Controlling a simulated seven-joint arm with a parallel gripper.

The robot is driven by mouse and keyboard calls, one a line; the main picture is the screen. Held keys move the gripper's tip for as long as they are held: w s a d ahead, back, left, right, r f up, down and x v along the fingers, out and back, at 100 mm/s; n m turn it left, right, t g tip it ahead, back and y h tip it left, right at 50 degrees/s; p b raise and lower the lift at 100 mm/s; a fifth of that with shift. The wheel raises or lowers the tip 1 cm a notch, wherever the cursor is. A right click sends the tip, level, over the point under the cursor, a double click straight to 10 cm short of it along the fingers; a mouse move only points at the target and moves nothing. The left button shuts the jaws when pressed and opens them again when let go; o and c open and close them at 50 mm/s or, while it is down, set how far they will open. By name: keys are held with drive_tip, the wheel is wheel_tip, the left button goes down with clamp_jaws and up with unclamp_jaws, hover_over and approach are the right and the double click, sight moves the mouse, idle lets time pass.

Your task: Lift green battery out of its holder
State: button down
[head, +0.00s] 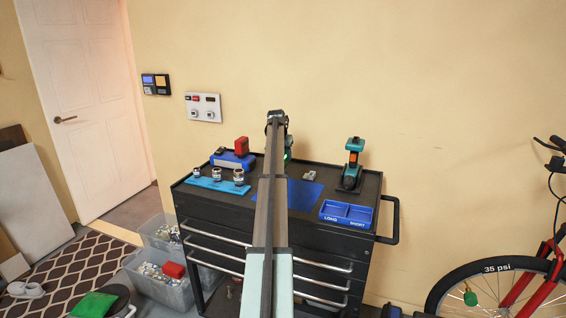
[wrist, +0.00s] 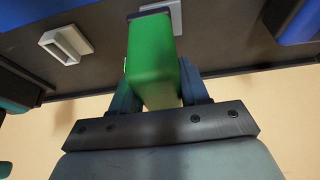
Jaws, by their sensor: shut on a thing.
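The green battery (wrist: 152,62) stands between the two fingers of my gripper (wrist: 155,85) in the wrist view, and the fingers are shut on its sides. Its dark far end is close to a light grey holder (wrist: 176,18) on the cart top. I cannot tell whether that end is still inside the holder or just clear of it. In the head view only a small green patch of the battery (head: 287,155) shows beside my arm, which hides most of the gripper and the holder.
The black tool cart (head: 225,222) stands against the wall. On it are a red battery (head: 242,146), a blue socket tray (head: 217,185), a teal drill (head: 354,160), a small grey holder (head: 309,177) and a blue LONG/SHORT bin (head: 346,214). A blue mat (head: 303,194) lies bare.

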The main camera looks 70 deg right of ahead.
drive_tip(key=shift+r, duration=0.2)
drive_tip(key=shift+r, duration=4.4)
